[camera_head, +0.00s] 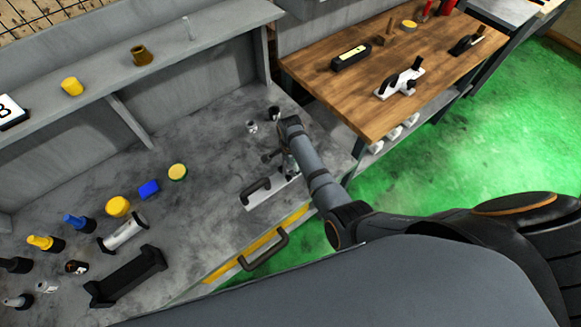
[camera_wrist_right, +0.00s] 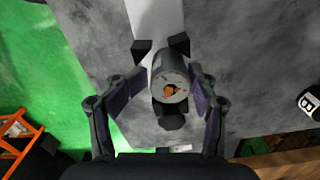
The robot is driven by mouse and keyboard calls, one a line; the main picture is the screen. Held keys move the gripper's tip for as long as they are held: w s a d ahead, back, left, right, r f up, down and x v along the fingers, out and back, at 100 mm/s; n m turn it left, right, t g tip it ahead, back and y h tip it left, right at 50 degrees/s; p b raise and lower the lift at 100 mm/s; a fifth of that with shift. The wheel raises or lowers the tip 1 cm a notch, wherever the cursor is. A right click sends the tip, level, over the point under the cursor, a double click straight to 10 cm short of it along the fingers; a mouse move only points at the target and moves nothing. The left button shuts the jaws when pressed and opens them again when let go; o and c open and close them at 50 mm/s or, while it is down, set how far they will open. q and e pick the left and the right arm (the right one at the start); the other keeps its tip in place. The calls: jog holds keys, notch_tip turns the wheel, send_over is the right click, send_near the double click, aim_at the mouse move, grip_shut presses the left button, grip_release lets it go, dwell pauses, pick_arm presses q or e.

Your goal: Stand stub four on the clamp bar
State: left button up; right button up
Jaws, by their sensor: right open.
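A pale flat bar (camera_head: 262,200) with a black handle lies near the front edge of the grey bench; I take it for the clamp bar. It shows as a pale strip (camera_wrist_right: 155,18) in the right wrist view. A grey cylindrical stub (camera_wrist_right: 168,86) with an orange-brown patch on its end stands over the strip, seen end-on; its number is not readable. My right gripper (camera_head: 287,163) is open, its fingers on either side of the stub in the wrist view (camera_wrist_right: 161,48). Contact with the stub's base is hidden. My left gripper is not in view.
Two small stubs (camera_head: 252,127) stand behind the right gripper. A yellow-topped disc (camera_head: 177,172), blue block (camera_head: 149,189) and black cradle (camera_head: 126,276) lie to the left. A drawer handle (camera_head: 265,250) juts from the bench front. A wooden table (camera_head: 340,88) stands at the right.

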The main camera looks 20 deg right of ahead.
notch_tip(320, 180, up, 7)
jog(key=p, duration=0.5)
jog(key=shift+r, duration=0.15)
notch_tip(320, 180, up, 4)
jog(key=shift+f+b, duration=0.2)
jog(key=shift+b, duration=0.25)
jog(key=shift+r, duration=0.5)
